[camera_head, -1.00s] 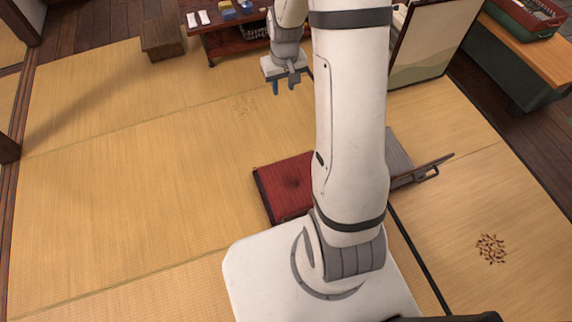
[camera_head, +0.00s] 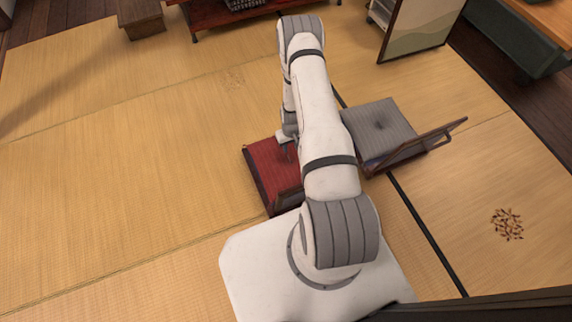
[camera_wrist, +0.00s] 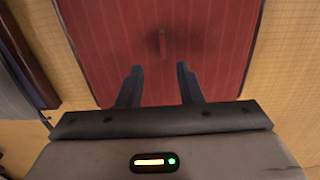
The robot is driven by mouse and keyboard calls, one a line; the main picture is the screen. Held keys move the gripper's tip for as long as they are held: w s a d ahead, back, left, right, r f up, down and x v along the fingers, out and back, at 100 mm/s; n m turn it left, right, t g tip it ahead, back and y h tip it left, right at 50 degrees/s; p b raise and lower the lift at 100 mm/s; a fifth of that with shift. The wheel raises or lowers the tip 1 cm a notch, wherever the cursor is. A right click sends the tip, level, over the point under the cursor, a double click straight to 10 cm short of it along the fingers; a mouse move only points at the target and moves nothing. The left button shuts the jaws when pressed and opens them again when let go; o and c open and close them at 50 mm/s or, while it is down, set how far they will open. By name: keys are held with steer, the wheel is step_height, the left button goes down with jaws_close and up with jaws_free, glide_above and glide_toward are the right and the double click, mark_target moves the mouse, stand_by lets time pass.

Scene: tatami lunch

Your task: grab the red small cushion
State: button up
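In the head view my gripper (camera_head: 285,150) is over the cushion and partly hidden by my arm. I cannot tell whether the fingertips touch it.
A grey cushion (camera_head: 380,125) with a dark frame (camera_head: 415,148) lies right of my arm. A small wooden stool (camera_head: 140,18) and a low red table (camera_head: 225,14) stand at the back. A screen panel (camera_head: 420,25) is at the back right. The tatami on the left is clear.

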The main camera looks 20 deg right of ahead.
mark_target(290, 160)
steer(key=f+b, duration=0.1)
steer(key=f, duration=0.1)
steer(key=f+b, duration=0.1)
steer(key=f, duration=0.2)
steer(key=f+b, duration=0.1)
steer(key=f, duration=0.1)
steer(key=shift+s+a+f, duration=0.25)
steer(key=shift+f, duration=0.05)
steer(key=shift+r, duration=0.1)
jaws_close()
